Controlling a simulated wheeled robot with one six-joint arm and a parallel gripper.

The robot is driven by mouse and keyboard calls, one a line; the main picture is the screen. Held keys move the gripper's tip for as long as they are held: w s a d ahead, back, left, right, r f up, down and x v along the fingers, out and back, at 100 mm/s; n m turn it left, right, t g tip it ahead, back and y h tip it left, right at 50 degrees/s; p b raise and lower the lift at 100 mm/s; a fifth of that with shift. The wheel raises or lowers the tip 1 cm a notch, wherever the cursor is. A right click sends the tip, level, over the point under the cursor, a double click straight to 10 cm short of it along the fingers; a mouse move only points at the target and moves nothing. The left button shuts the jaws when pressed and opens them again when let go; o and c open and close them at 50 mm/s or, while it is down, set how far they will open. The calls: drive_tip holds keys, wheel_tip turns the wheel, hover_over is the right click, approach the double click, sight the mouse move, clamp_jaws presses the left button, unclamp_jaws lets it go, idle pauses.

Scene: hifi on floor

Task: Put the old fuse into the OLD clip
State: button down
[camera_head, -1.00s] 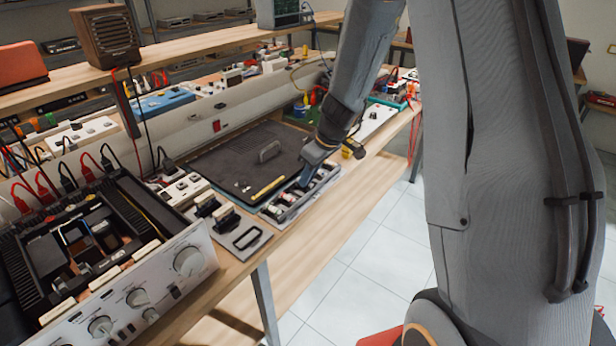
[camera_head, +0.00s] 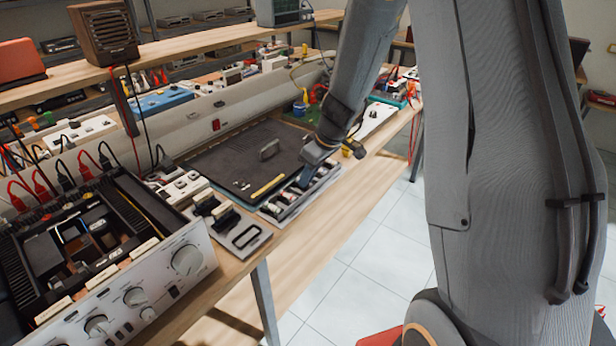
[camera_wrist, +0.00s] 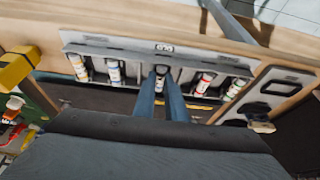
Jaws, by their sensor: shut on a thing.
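My gripper (camera_wrist: 162,88) is shut on a small pale fuse (camera_wrist: 161,71), which stands between the fingertips at the middle slot, just below the label. I cannot tell whether the fuse is seated in the clip. Other fuses with coloured bands (camera_wrist: 114,72) sit in the slots to both sides. In the head view my gripper (camera_head: 303,184) reaches down into the tray (camera_head: 277,209).
A dark mat (camera_head: 235,155) with a handle lies behind the tray. A plate with a slot (camera_head: 247,237) and the open amplifier (camera_head: 190,262) are to the left. A yellow block (camera_wrist: 15,68) is at the left of the wrist view. The bench's front edge is close.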

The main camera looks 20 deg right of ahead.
drive_tip(key=c, duration=1.7)
unclamp_jaws()
drive_tip(key=shift+r, duration=0.15)
drive_tip(key=v, duration=0.7)
drive_tip(key=shift+s+d+r+b, duration=0.15)
drive_tip(key=shift+r+b, duration=0.1)
drive_tip(key=shift+b, duration=0.1)
drive_tip(key=s+m+g+h, duration=0.1)
drive_tip(key=s+m, duration=0.1)
drive_tip(key=s, duration=0.5)
drive_tip(key=s+a+m+g, duration=0.1)
drive_tip(key=s+m, duration=0.1)
drive_tip(key=s, duration=0.5)
drive_tip(key=s+a+f+m+g+h, duration=0.1)
drive_tip(key=s+m, duration=0.2)
drive_tip(key=s, duration=0.4)
drive_tip(key=shift+s+a+f+h, duration=0.1)
drive_tip(key=shift+s+a+h, duration=0.1)
drive_tip(key=shift+s+h, duration=0.15)
